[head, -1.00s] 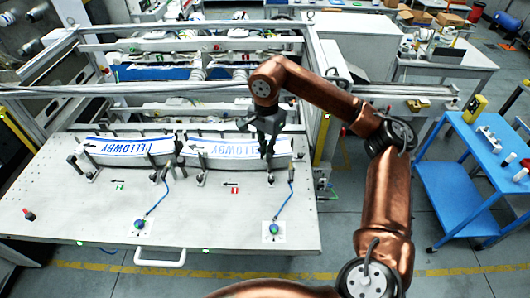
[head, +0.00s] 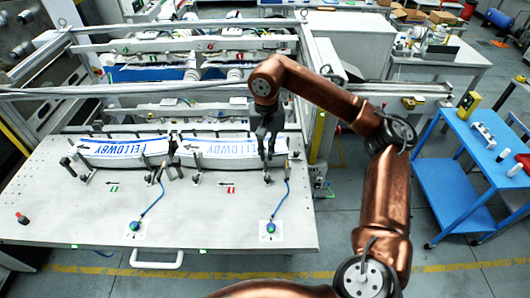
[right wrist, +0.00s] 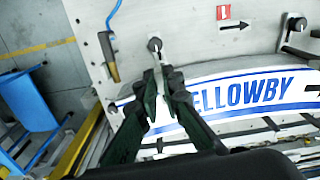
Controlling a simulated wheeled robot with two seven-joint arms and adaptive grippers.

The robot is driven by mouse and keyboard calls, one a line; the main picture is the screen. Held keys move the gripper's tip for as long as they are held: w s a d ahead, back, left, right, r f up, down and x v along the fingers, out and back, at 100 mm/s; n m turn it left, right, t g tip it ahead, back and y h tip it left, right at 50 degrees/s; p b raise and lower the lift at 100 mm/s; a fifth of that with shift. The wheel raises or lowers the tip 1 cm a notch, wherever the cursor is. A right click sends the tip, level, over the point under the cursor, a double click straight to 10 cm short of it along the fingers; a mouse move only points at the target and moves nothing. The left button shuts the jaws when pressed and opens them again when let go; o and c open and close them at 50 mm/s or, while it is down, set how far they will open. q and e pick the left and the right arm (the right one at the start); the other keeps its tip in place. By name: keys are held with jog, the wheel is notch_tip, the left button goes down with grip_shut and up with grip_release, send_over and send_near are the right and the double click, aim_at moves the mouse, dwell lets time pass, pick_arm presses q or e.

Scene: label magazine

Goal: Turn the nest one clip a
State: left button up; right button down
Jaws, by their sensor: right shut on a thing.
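Two label stacks with blue FELLOWBY print lie in nests on the grey bench plate (head: 70,215): a left stack (head: 125,147) and a right stack (head: 220,149). Small dark clips stand along their near edges. My right gripper (head: 266,155) points down at the right end of the right stack. In the right wrist view its fingers (right wrist: 165,78) are closed together on a clip (right wrist: 155,46) with a round end, beside the stack's end. The fingers hide part of the clip. A red tag (head: 231,190) with an arrow marks the right nest. My left gripper is out of view.
Blue-capped tools on cords (head: 270,228) lie on the plate's front area, one beneath each nest. A white handle (head: 157,259) is on the front edge. A blue trolley (head: 460,140) stands at right. Frame rails (head: 190,90) cross behind the nests.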

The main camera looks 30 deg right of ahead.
aim_at(266, 154)
jog(key=shift+r, duration=0.1)
dwell(0.5)
jog(key=c, duration=2.1)
grip_release()
notch_tip(266, 154, up, 12)
jog(key=shift+w+f, duration=0.1)
